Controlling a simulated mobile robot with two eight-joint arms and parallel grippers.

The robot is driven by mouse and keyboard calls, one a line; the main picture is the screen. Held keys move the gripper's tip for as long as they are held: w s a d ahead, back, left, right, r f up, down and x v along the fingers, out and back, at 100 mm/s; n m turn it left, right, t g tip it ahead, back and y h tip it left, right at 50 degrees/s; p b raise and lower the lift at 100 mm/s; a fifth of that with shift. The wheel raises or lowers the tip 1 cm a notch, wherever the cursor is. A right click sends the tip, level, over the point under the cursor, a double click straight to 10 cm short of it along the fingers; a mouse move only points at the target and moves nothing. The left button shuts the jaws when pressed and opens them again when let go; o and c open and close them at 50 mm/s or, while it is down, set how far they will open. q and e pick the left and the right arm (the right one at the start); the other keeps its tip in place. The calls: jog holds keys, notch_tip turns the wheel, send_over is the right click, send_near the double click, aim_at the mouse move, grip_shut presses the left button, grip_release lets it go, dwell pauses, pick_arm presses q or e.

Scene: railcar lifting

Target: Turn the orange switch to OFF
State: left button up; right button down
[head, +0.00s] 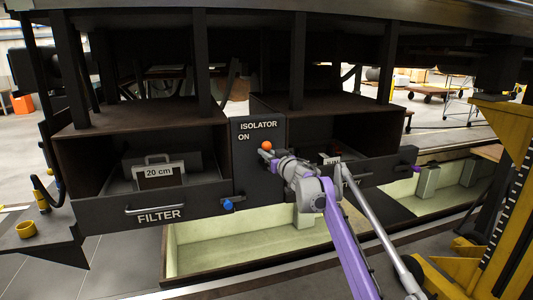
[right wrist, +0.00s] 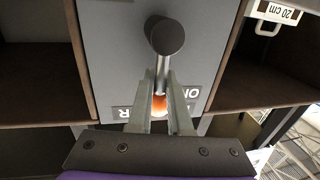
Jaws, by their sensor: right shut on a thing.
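The orange switch is a lever with an orange ball end (head: 266,146) on the grey ISOLATOR panel (head: 247,180). The ball sits below the word ISOLATOR, to the right of the ON mark. In the upside-down right wrist view, the lever runs from a dark round hub (right wrist: 166,37) to the orange ball (right wrist: 158,104), near the ON lettering. My right gripper (head: 268,156) is at the lever just below the ball. Its fingers, also in the right wrist view (right wrist: 162,78), are shut on the lever. My left gripper is out of view.
A FILTER drawer (head: 105,215) with a metal handle and a case marked 20 cm stands left of the panel. Another open box (head: 375,135) is on the right. A pale trough (head: 245,255) lies below. A yellow stand (head: 495,185) is at far right.

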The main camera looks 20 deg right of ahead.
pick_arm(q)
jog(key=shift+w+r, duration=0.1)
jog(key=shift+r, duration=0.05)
pick_arm(e)
jog(key=shift+d+r, duration=0.15)
jog(key=shift+r, duration=0.35)
jog(key=shift+d+m, duration=0.1)
jog(key=shift+m, duration=0.2)
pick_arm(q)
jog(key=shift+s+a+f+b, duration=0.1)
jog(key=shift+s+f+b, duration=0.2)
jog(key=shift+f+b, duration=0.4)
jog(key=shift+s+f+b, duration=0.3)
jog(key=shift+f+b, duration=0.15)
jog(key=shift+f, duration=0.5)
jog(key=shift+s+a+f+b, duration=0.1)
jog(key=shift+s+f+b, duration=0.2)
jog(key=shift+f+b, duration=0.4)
pick_arm(e)
jog(key=d+f+m+t+h, duration=0.2)
jog(key=d+f+m, duration=0.3)
jog(key=m, duration=1.4)
jog(key=shift+f+m+t+h, duration=0.3)
jog(key=shift+f+h, duration=0.2)
jog(key=shift+h, duration=0.1)
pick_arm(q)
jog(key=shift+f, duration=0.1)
pick_arm(e)
jog(key=shift+w+d+f, duration=0.1)
jog(key=shift+f, duration=0.05)
